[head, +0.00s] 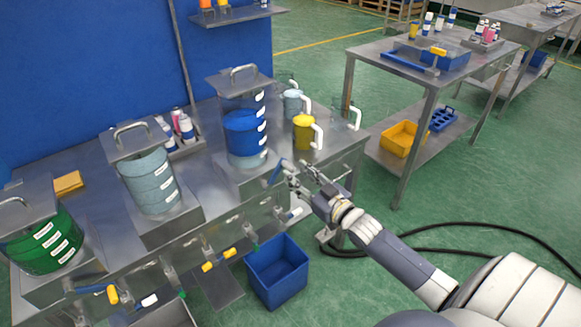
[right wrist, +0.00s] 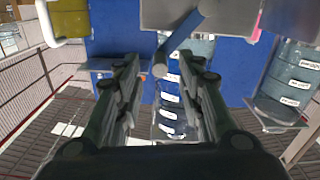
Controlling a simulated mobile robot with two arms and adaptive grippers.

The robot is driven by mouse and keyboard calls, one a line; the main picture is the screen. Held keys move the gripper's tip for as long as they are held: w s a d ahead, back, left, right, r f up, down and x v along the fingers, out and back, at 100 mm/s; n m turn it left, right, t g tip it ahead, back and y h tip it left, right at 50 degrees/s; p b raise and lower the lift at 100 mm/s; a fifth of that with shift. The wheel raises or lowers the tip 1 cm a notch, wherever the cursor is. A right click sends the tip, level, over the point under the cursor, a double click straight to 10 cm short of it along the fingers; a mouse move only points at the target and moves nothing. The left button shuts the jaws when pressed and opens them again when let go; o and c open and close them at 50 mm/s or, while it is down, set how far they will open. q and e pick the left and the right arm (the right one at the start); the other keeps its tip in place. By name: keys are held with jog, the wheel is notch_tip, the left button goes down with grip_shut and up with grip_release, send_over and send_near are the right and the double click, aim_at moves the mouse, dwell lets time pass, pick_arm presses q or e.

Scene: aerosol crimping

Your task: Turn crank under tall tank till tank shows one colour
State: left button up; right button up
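The tall tank (head: 243,125) stands at the back right of the steel bench, under a flat lid with a handle. Its upper part looks clear, its middle is deep blue and a pale layer shows at the bottom. A blue-grey crank handle (head: 277,173) sticks out at the front of its base; it also shows in the right wrist view (right wrist: 180,42). My right gripper (head: 297,173) is beside the crank. Its fingers (right wrist: 160,72) are apart, with the crank's end just ahead of the gap. My left gripper is out of view.
A pale blue tank (head: 150,182) and a green tank (head: 42,243) stand further left. A yellow jug (head: 304,132) and clear jugs stand right of the tall tank. Valves line the bench front. A blue bin (head: 277,272) sits on the floor below.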

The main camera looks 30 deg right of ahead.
aim_at(293, 170)
jog(key=shift+w+a, duration=0.2)
jog(key=shift+w, duration=1.85)
jog(key=shift+c, duration=0.2)
grip_shut()
